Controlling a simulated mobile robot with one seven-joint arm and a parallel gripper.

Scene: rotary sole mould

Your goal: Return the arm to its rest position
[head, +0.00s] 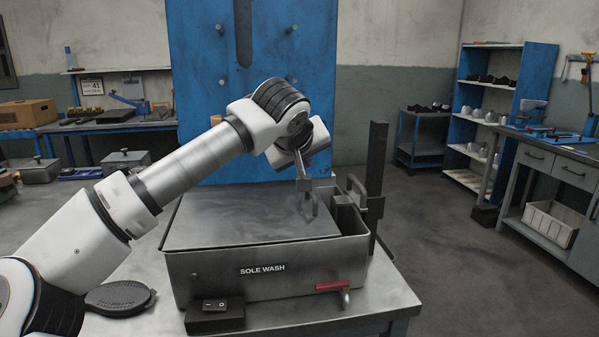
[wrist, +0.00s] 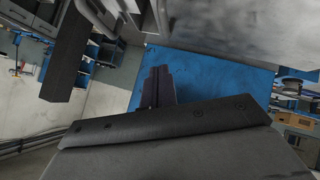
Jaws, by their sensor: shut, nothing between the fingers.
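My white and grey arm (head: 190,165) reaches from the lower left over the metal tank marked SOLE WASH (head: 263,270). My gripper (head: 304,183) points down above the right part of the tank's flat grey lid (head: 235,215). It is close to an upright metal handle (head: 311,203) on the lid; I cannot tell whether they touch. In the wrist view the dark fingers of my gripper (wrist: 157,88) are together with nothing held between them, and the blue panel (wrist: 215,80) is behind them.
A dark upright post (head: 376,185) stands at the tank's right. A red-handled valve (head: 330,286) and a switch box (head: 214,312) are at its front. A black oval pad (head: 120,298) lies on the table at left. The tall blue panel (head: 310,75) stands behind.

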